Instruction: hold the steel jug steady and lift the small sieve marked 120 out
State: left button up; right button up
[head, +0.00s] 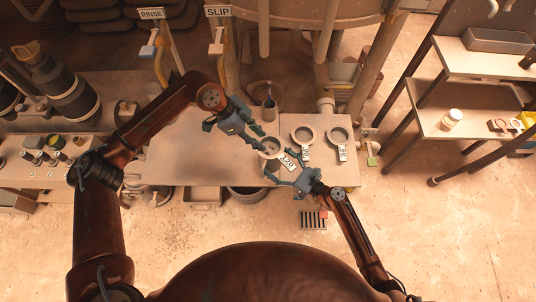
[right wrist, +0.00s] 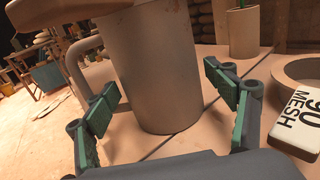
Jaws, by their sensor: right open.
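The steel jug (right wrist: 155,75) stands upright on the table in the right wrist view, its handle on the left. The small sieve marked 120 (head: 270,146) sits over the jug in the head view, its tag hanging toward the front; its rim shows at the top of the right wrist view (right wrist: 85,8). My right gripper (head: 277,172) is open in front of the jug. In the right wrist view its green-padded fingers (right wrist: 168,115) spread to either side of the jug, with gaps visible. My left gripper (head: 260,137) is beside the sieve's upper-left rim; whether it touches or grips is unclear.
Two other tagged sieves (head: 303,136) (head: 338,136) lie to the right on the table (head: 175,165); the 90 mesh tag (right wrist: 296,126) is close to my right gripper. A container (head: 269,108) stands behind. A shelf (head: 440,118) is at far right.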

aim_at(286, 160)
jog(key=shift+x, duration=1.95)
jog(key=shift+c, duration=0.2)
